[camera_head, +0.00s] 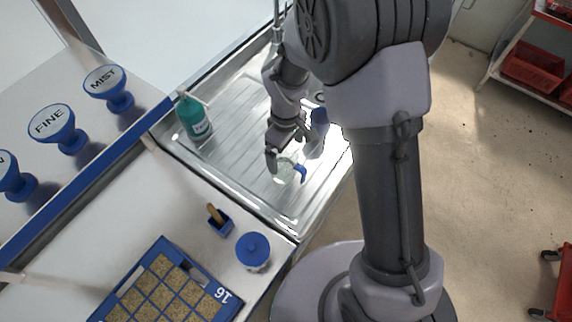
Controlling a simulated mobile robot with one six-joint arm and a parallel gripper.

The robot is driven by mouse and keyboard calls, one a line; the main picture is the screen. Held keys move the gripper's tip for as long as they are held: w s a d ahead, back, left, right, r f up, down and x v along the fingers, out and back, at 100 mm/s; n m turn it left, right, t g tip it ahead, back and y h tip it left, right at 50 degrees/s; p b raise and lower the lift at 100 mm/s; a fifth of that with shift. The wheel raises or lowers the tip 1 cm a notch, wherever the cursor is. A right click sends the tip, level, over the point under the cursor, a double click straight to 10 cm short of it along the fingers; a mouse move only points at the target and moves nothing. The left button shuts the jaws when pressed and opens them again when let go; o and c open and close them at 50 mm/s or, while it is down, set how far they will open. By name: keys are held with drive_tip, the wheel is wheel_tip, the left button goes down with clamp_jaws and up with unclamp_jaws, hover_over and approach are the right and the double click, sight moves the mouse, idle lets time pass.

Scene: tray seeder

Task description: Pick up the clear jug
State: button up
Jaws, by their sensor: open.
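The clear jug (283,172) stands on the metal draining board (240,180). It looks see-through, with a blue handle (301,174) on its right side. My gripper (291,160) is open and comes down from above at the jug, with its fingers apart over the jug's upper part. The gripper covers part of the jug's top. Whether the fingers touch the jug, I cannot tell.
A teal bottle (193,117) stands on the board's left. A blue-lidded jar (253,251), a small blue holder (219,222) and a blue seed tray (212,283) sit on the front counter. Labelled blue stands line the left shelf. My arm hides the board's right side.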

sight(285, 161)
drive_tip(key=f, duration=0.1)
drive_tip(key=f+b, duration=0.1)
drive_tip(key=f, duration=0.3)
drive_tip(key=shift+s+a+f+b, duration=0.2)
drive_tip(key=shift+s+f+b, duration=0.05)
drive_tip(key=shift+b, duration=0.05)
drive_tip(key=shift+w+r, duration=0.1)
drive_tip(key=c, duration=1.6)
